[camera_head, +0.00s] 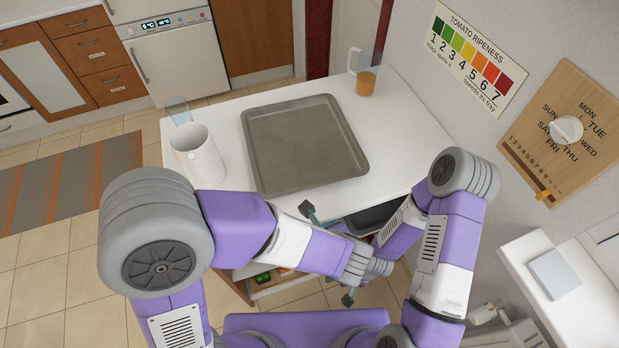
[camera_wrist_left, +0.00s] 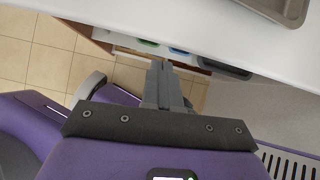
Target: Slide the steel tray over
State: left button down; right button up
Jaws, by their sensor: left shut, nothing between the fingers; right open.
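The steel tray (camera_head: 303,140) is a grey-brown, shallow rectangular tray with a raised rim. It lies flat and empty on the white table (camera_head: 215,100). A corner of it also shows at the top right of the left wrist view (camera_wrist_left: 287,11). My right gripper (camera_head: 328,253) is open near the table's front edge, apart from the tray. My left forearm crosses in front of it and hides its middle. My left gripper (camera_wrist_left: 162,75) is shut and empty in the left wrist view, near the table's front edge and apart from the tray. Its fingers are hidden in the head view.
A white mug (camera_head: 199,157) and a clear glass (camera_head: 179,111) stand left of the tray. A jug with amber liquid (camera_head: 366,80) stands behind it to the right. The wall with a ripeness chart (camera_head: 470,55) borders the right. Bare table lies right of the tray.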

pick_arm(q)
notch_tip(320, 180, up, 4)
jog(key=w+d+m+t, duration=0.2)
jog(key=b+x, duration=0.2)
jog(key=x, duration=0.8)
jog(key=shift+a+f+b, duration=0.1)
jog(key=shift+b, duration=0.3)
jog(key=shift+w+a, duration=0.25)
jog(key=shift+w, duration=0.9)
jog(key=shift+w+a, duration=0.15)
jog(key=shift+w, duration=0.45)
pick_arm(e)
jog(key=shift+w+f, duration=0.2)
jog(key=shift+f, duration=0.45)
jog(key=shift+w+f, duration=0.2)
jog(key=shift+f, duration=0.4)
